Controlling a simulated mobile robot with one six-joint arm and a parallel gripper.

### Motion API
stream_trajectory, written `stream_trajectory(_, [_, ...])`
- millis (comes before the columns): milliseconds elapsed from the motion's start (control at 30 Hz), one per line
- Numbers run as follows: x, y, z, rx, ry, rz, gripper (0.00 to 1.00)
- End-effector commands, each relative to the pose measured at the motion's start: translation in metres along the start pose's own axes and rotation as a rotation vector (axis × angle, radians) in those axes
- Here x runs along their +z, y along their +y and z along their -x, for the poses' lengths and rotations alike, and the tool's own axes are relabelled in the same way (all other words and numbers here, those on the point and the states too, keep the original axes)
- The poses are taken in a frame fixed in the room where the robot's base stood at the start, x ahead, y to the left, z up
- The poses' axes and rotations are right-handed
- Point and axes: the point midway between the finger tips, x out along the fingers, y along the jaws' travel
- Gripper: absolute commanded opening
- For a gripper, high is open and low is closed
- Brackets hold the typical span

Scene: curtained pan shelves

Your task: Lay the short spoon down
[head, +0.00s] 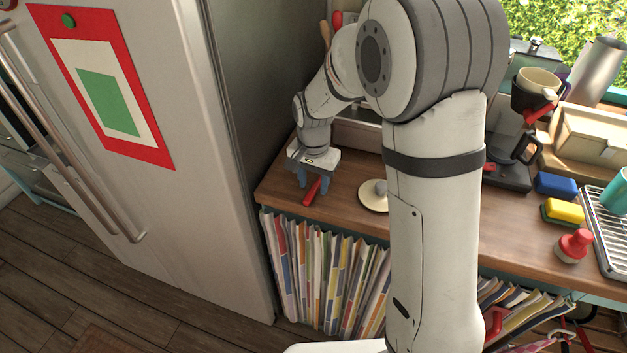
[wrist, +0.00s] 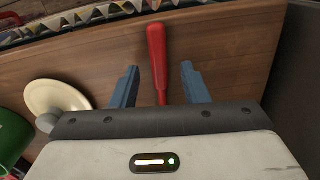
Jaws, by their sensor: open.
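The short spoon shows as a red handle (wrist: 157,55) on the wooden counter (wrist: 220,50) in the wrist view. Its other end is hidden behind my gripper's body. In the head view the red handle (head: 313,190) lies near the counter's front edge, at the left end by the fridge. My gripper (wrist: 156,80) is open, with one blue finger on each side of the handle and a gap to both. In the head view my gripper (head: 312,186) is low over the counter. I cannot tell whether the spoon rests fully flat.
A cream lid (head: 374,196) with a grey knob lies right of my gripper. The fridge (head: 150,150) stands close on the left. A coffee maker (head: 520,130), sponges (head: 562,212) and a dish rack (head: 612,235) are further right.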

Motion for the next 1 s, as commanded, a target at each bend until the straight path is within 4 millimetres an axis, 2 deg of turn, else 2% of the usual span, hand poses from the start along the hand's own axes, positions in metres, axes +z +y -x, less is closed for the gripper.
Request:
stream_trajectory(100, [0.0,0.0,0.0,0.0,0.0,0.0,0.49])
stream_trajectory(367, [0.0,0.0,0.004,-0.001,0.001,0.0,0.49])
stream_trajectory(800, [0.0,-0.001,0.068,-0.002,0.002,0.001,0.49])
stream_trajectory(1000, [0.0,0.0,0.078,0.0,0.0,0.001,0.49])
